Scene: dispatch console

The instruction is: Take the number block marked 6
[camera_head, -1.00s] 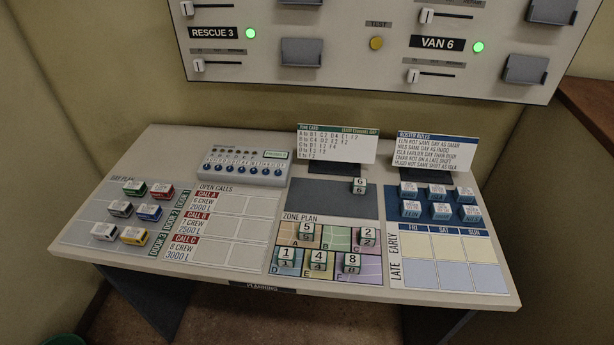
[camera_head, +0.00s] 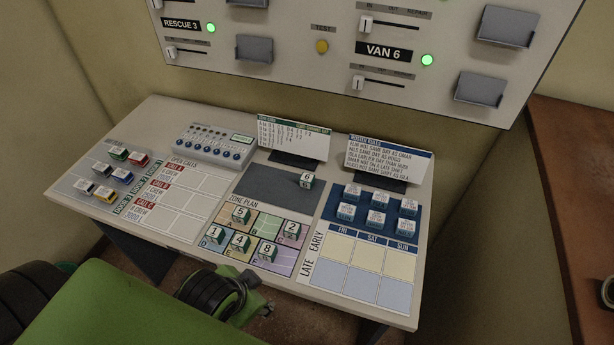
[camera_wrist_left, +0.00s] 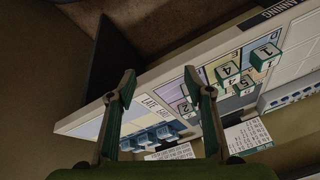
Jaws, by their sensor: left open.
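The number block marked 6 (camera_head: 306,180) is a small white and green block. It stands on the right part of the dark grey pad (camera_head: 270,185) above the zone plan. My left gripper (camera_head: 250,290) is in front of the desk's near edge, low in the head view and well apart from the block. In the left wrist view its two fingers (camera_wrist_left: 160,85) are spread with nothing held between them. I cannot pick out block 6 in the wrist view; a finger covers part of the desk there. My right gripper is not in view.
Blocks marked 5, 2, 1, 4 and 8 stand on the zone plan (camera_head: 264,226). Two upright cards, one with roster rules (camera_head: 388,158), stand behind. Blue-sided blocks (camera_head: 376,218) sit right of the pad. A wall panel (camera_head: 320,20) rises behind; a brown counter (camera_head: 570,180) is at right.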

